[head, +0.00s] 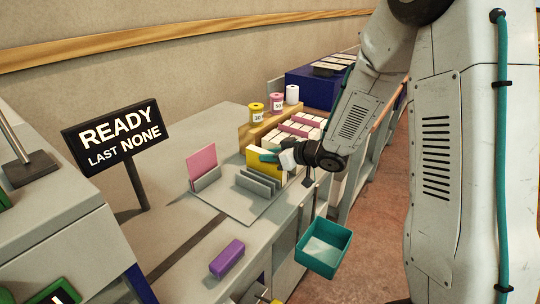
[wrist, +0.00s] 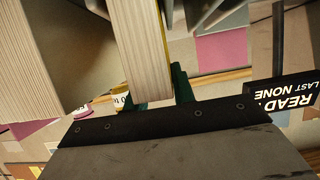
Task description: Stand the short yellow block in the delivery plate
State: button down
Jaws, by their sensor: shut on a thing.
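My gripper (head: 272,157) has its teal fingers shut on a yellow block (head: 263,168), which is upright at the back right of a grey plate with slotted holders (head: 234,206). In the wrist view the block shows its cream page edges (wrist: 141,45) and a thin yellow side, between the teal fingers (wrist: 160,96). I cannot tell whether its lower edge touches the plate. Which surface is the delivery plate is not marked.
A pink block (head: 202,161) stands in a grey holder left of the yellow one. Empty grey fins (head: 257,184) stand in front. A purple block (head: 227,258) lies nearer. White and pink blocks (head: 300,128) and spools (head: 257,112) are behind. A teal bin (head: 323,259) hangs at the right.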

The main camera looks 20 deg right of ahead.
jog(key=shift+f, duration=0.1)
jog(key=c, duration=1.2)
grip_release()
jog(key=shift+o, duration=0.2)
